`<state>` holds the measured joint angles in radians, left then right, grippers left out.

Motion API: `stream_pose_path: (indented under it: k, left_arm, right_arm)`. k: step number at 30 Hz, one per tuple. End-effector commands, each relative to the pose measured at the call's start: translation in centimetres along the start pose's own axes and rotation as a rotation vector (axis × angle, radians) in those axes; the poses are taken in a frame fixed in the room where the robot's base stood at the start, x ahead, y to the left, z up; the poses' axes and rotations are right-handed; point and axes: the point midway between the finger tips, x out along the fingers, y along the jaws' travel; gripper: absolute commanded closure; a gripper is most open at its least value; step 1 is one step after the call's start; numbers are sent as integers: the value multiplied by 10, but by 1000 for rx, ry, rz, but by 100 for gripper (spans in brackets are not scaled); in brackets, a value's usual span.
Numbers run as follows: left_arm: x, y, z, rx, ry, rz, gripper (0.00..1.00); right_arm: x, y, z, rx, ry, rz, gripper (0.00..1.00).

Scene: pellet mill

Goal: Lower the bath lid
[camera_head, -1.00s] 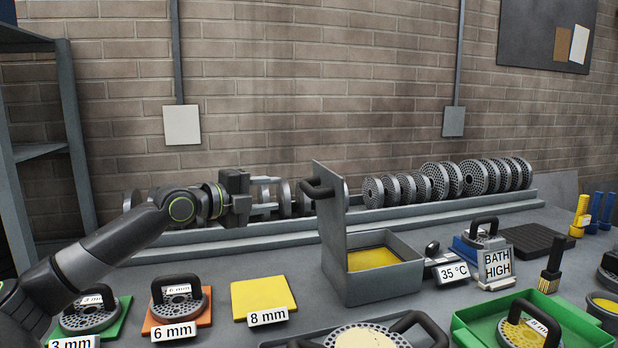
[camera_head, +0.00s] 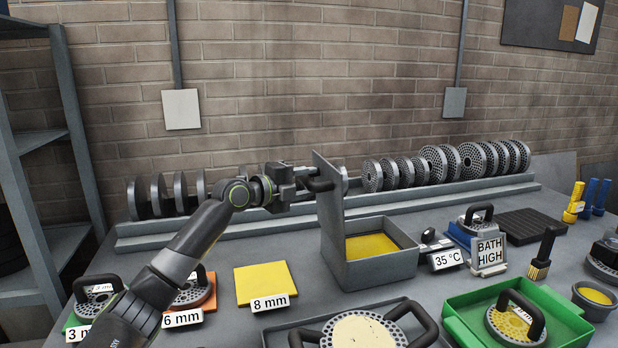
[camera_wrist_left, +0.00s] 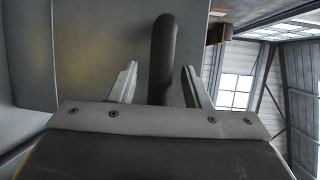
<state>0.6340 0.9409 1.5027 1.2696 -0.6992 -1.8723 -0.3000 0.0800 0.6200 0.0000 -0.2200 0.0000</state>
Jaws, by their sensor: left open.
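The grey bath (camera_head: 385,265) stands in the middle of the table with yellow liquid inside. Its lid (camera_head: 329,215) stands upright, open, at the bath's left side. A black handle (camera_head: 320,184) sticks out from the lid's upper left face. My left gripper (camera_head: 308,181) is at that handle, to the left of the lid. In the left wrist view the dark handle (camera_wrist_left: 163,60) lies between the two open fingers (camera_wrist_left: 160,85), with gaps beside it. The grey lid face (camera_wrist_left: 95,50) fills the left of that view. My right gripper is not in view.
A rack with several dies (camera_head: 440,170) runs behind the bath. A 35 °C display (camera_head: 446,260) and BATH HIGH sign (camera_head: 489,254) stand to its right. A yellow 8 mm pad (camera_head: 262,283) lies to its left. A green tray (camera_head: 465,318) and a handled die (camera_head: 362,332) are in front.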

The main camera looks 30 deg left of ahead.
Motion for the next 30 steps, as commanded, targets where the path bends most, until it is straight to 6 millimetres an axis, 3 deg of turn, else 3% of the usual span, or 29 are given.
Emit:
stream_pose_path:
  k: [6,14,24,30]
  left_arm:
    - [12,0,-1,0,1,0,57]
    - [12,0,-1,1,1,1,57]
    - [12,0,-1,1,1,1,100]
    - [12,0,-1,1,1,2,100]
  right_arm:
    - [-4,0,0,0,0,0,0]
    - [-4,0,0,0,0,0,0]
    - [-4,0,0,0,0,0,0]
    - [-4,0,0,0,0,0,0]
